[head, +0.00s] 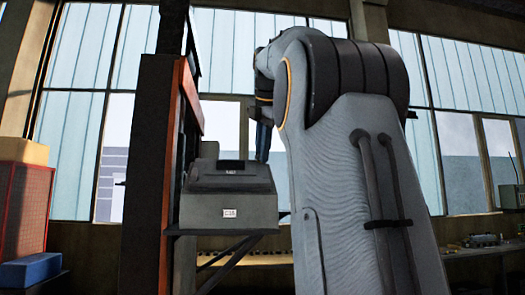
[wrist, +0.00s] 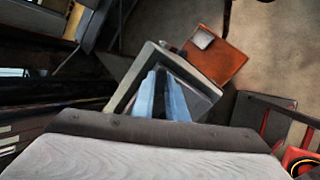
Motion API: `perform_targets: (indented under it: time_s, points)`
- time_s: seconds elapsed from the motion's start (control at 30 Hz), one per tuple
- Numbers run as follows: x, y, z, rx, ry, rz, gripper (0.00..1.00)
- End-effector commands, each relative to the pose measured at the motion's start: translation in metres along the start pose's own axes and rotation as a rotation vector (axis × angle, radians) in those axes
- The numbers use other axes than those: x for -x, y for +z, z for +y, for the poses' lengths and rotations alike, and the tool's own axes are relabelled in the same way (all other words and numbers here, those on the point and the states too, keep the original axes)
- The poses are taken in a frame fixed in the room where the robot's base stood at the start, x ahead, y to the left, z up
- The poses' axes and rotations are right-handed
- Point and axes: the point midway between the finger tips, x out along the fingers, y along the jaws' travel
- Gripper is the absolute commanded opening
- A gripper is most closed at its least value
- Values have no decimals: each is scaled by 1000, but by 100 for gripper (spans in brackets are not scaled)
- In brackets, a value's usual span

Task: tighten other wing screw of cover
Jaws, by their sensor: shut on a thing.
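A grey box with a sloped top (head: 228,178) and a small white label stands on a bracket in the head view. In the wrist view the grey box (wrist: 143,60) lies under my fingers, turned at an angle. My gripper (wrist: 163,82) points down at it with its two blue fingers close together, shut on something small. In the head view the fingers (head: 263,141) show just behind the right of the box, partly hidden by my arm. The wing screw itself cannot be made out; the fingers cover that spot.
A dark post with an orange edge (head: 180,150) stands close to the left of the box. An orange-brown panel (wrist: 218,57) shows beyond the box in the wrist view. A red crate (head: 22,210) and a blue bin (head: 30,270) are at far left.

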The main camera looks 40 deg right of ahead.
Motion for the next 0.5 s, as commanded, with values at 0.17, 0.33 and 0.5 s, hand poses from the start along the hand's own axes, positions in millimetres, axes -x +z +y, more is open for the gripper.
perform_targets:
  time_s: [0.17, 0.33, 0.5]
  points:
    - [0, 0, 0, -183, 1, 0, 0]
    - [0, 0, 0, -240, 1, 0, 0]
    - [0, 0, 0, -239, 1, 0, 0]
